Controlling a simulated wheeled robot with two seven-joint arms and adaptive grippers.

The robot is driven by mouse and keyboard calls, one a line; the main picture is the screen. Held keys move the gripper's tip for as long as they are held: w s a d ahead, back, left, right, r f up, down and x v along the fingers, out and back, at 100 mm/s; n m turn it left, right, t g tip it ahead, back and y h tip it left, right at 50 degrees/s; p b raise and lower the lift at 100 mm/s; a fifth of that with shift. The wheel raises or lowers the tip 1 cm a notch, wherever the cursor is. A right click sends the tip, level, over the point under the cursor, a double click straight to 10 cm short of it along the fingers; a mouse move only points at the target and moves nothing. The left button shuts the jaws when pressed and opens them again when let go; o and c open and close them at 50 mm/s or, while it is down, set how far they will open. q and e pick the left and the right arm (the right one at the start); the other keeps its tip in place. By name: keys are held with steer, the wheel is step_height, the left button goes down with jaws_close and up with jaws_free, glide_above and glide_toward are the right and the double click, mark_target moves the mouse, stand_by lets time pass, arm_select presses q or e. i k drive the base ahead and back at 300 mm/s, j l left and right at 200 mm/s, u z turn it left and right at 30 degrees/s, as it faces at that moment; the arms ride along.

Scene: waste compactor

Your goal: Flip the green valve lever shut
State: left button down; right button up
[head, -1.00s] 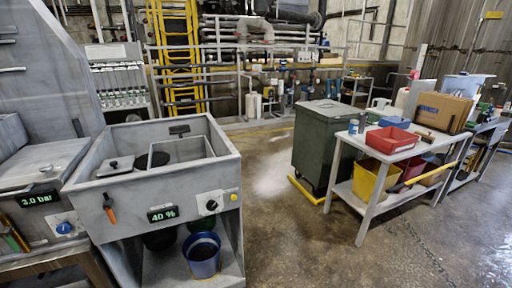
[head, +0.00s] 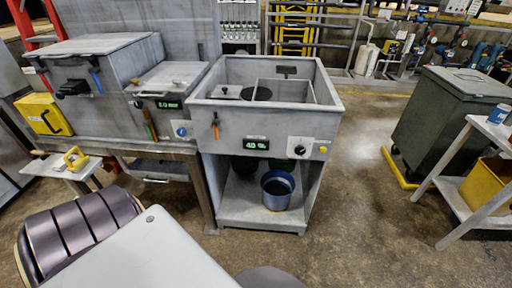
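The small green-lit display (head: 168,105) is too blurred to read surely. Neither of my grippers is in view.
A blue knob (head: 182,132) sits right of the levers. A grey open-topped basin unit (head: 265,118) with an orange handle (head: 216,130) stands to the right, with a blue bucket (head: 277,190) below. A small table (head: 60,168) stands left.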

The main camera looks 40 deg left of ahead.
mark_target(146, 124)
steer(key=u, duration=2.35)
